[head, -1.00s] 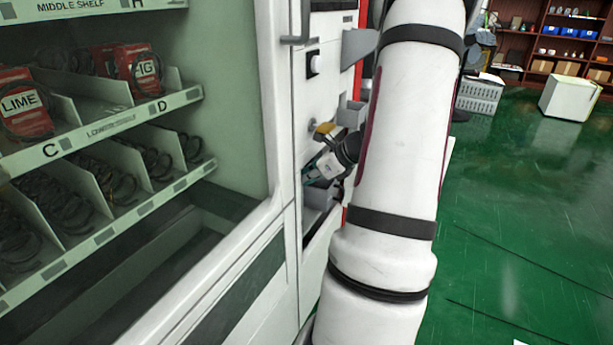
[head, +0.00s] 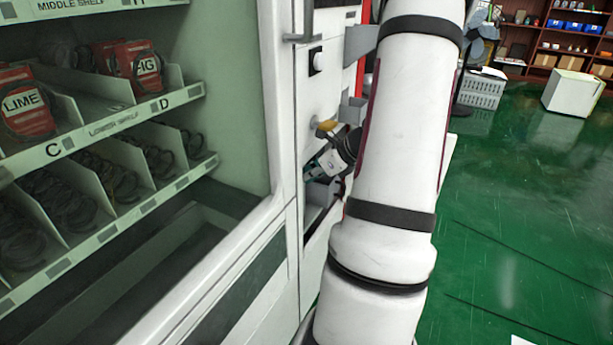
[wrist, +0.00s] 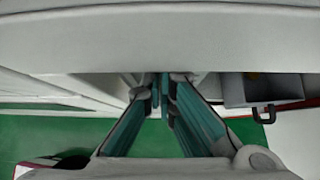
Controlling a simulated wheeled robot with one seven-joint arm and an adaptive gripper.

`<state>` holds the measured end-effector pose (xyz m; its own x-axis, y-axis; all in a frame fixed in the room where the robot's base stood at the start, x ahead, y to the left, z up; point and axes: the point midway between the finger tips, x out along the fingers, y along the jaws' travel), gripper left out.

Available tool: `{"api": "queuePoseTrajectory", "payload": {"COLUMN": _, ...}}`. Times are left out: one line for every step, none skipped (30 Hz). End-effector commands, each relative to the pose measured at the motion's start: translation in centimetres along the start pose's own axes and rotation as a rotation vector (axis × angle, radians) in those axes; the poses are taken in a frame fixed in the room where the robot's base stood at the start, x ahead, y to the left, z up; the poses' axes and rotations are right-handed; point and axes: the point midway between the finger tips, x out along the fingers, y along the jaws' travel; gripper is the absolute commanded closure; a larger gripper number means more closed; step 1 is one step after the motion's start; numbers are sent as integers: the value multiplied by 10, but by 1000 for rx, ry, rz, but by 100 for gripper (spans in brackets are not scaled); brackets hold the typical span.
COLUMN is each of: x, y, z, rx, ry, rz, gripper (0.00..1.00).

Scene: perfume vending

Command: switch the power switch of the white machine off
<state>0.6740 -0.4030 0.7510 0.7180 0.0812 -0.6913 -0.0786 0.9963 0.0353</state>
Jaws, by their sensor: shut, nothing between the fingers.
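The white machine (head: 285,170) is a vending machine with a glass front, filling the left and middle of the head view. My gripper (head: 310,174) is at the machine's right-hand front panel, beside the grey openings, partly hidden by my arm. In the wrist view my gripper (wrist: 161,88) has its teal fingers together and empty, with the tips close to a pale machine surface (wrist: 160,45). Contact cannot be told. A small dark fitting (head: 316,61) sits higher on the panel. I cannot clearly identify the power switch in either view.
A grey bracket (head: 361,42) and a small grey box (head: 353,110) stick out from the panel above my gripper. A grey tray with a dark handle (wrist: 263,90) is right of the fingers.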

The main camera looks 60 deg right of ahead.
Motion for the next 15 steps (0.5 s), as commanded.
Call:
{"api": "queuePoseTrajectory", "payload": {"x": -24, "y": -10, "z": 16, "rx": -26, "ry": -28, "rz": -27, "gripper": 100}}
{"api": "queuePoseTrajectory", "payload": {"x": -29, "y": -10, "z": 15, "rx": -24, "ry": -26, "rz": -29, "gripper": 100}}
{"api": "queuePoseTrajectory", "payload": {"x": -36, "y": -10, "z": 13, "rx": -22, "ry": -24, "rz": -30, "gripper": 100}}
{"api": "queuePoseTrajectory", "payload": {"x": -41, "y": -11, "z": 12, "rx": -21, "ry": -22, "rz": -31, "gripper": 100}}
{"api": "queuePoseTrajectory", "payload": {"x": -46, "y": -11, "z": 10, "rx": -19, "ry": -21, "rz": -32, "gripper": 100}}
{"api": "queuePoseTrajectory", "payload": {"x": -52, "y": -11, "z": 8, "rx": -16, "ry": -18, "rz": -32, "gripper": 100}}
{"api": "queuePoseTrajectory", "payload": {"x": -57, "y": -11, "z": 7, "rx": -15, "ry": -16, "rz": -32, "gripper": 100}}
{"api": "queuePoseTrajectory", "payload": {"x": -60, "y": -11, "z": 7, "rx": -13, "ry": -16, "rz": -31, "gripper": 100}}
{"api": "queuePoseTrajectory", "payload": {"x": -65, "y": -10, "z": 6, "rx": -12, "ry": -14, "rz": -30, "gripper": 100}}
{"api": "queuePoseTrajectory", "payload": {"x": -68, "y": -10, "z": 5, "rx": -12, "ry": -13, "rz": -29, "gripper": 100}}
{"api": "queuePoseTrajectory", "payload": {"x": -71, "y": -10, "z": 5, "rx": -11, "ry": -13, "rz": -28, "gripper": 100}}
{"api": "queuePoseTrajectory", "payload": {"x": -74, "y": -10, "z": 4, "rx": -10, "ry": -12, "rz": -28, "gripper": 100}}
{"api": "queuePoseTrajectory", "payload": {"x": -76, "y": -10, "z": 4, "rx": -10, "ry": -11, "rz": -28, "gripper": 100}}
{"api": "queuePoseTrajectory", "payload": {"x": -77, "y": -9, "z": 4, "rx": -9, "ry": -11, "rz": -27, "gripper": 100}}
{"api": "queuePoseTrajectory", "payload": {"x": -79, "y": -9, "z": 4, "rx": -8, "ry": -11, "rz": -26, "gripper": 100}}
